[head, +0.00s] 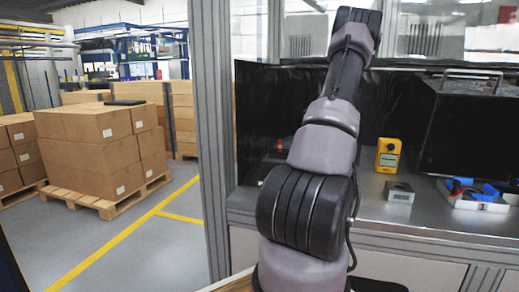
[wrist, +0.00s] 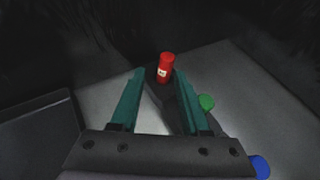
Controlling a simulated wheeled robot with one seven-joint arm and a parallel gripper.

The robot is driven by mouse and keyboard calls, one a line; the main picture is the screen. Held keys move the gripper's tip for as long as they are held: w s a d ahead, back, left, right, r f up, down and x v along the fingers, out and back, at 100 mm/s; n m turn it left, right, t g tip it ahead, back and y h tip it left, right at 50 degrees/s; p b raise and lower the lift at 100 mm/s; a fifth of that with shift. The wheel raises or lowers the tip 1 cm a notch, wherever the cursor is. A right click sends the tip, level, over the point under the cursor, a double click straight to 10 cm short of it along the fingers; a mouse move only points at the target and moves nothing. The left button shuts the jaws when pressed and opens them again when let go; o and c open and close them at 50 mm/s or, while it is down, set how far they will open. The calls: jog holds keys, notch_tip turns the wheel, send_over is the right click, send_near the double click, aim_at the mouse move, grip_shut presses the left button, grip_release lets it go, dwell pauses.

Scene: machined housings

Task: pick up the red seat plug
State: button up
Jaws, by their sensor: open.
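The red seat plug (wrist: 166,68) shows in the wrist view as a small upright red cylinder with a pale label. It stands on or against a dark piece, just beyond the fingertips. My gripper (wrist: 158,78) is open, its two green fingers apart with nothing held between them. In the head view a small red thing (head: 279,145), likely the plug, shows on the bench left of my arm. My gripper is not visible in the head view.
A green round part (wrist: 206,102) and a blue one (wrist: 260,166) lie right of the gripper. On the bench (head: 420,214) stand a yellow device (head: 388,155), a grey block (head: 399,192) and a tray of blue parts (head: 474,194). A dark case (head: 462,125) stands at right.

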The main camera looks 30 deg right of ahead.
aim_at(281, 143)
jog(key=shift+m, duration=0.4)
jog(key=x, duration=0.3)
jog(key=d+x, duration=0.1)
jog(key=x, duration=0.1)
jog(key=shift+w+f, duration=0.15)
jog(key=shift+f, duration=0.35)
jog(key=shift+r+x, duration=0.2)
jog(key=shift+x, duration=2.8)
jog(key=shift+w+d, duration=0.1)
grip_shut()
